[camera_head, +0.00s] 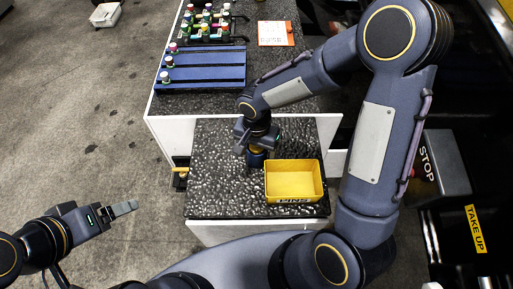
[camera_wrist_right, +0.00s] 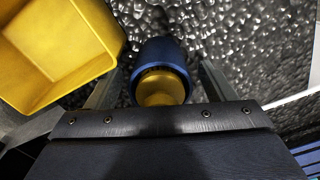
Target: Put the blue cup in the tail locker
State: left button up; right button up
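The blue cup (camera_wrist_right: 162,52) is in the right wrist view between my right gripper's two fingers, its gold end facing the camera. Dark gaps show between the cup and both fingers. In the head view the cup (camera_head: 256,158) is partly hidden under my right gripper (camera_head: 250,150), on the speckled black counter. My right gripper is open around it. My left gripper (camera_head: 124,208) is over the floor at lower left, away from the counter, and I cannot tell whether its fingers are apart. I cannot pick out the tail locker by sight.
A yellow bin (camera_head: 293,198) stands on the counter (camera_head: 215,190) just right of the cup, and in the wrist view (camera_wrist_right: 108,62) it is at upper left. Behind are a blue ribbed rack (camera_head: 205,72), several small bottles (camera_head: 208,18) and an orange-edged card (camera_head: 276,33). The counter's left part is clear.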

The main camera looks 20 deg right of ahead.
notch_tip(320, 180, up, 12)
jog(key=shift+r, duration=0.15)
dwell(0.5)
jog(key=shift+s, duration=0.1)
dwell(0.4)
